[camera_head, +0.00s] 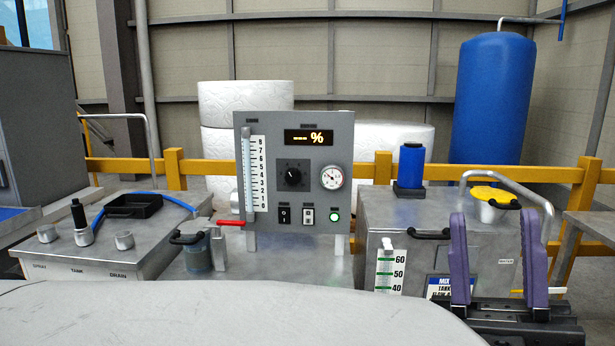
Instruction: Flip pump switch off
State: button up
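A grey control panel (262,130) stands upright in the middle of the head view. Along its lower part are a black rocker switch (284,215), a second switch with a pale plate (308,215) and a lit green lamp (334,216). The labels above them are too small to read, so I cannot tell which one is the pump switch or its position. My gripper (494,213) is at the lower right, with its two purple fingers pointing up and wide apart. Nothing is between them. It is to the right of the panel, apart from the switches.
A steel tank (375,225) with a curved pipe stands at right, behind my gripper. A metal bench (150,262) with fittings is at left.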

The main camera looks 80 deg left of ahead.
aim_at(283, 214)
jog(key=u, duration=2.6)
jog(key=i+u, duration=0.15)
jog(key=u, duration=0.15)
jog(key=i+l+u, duration=0.15)
jog(key=u, duration=0.2)
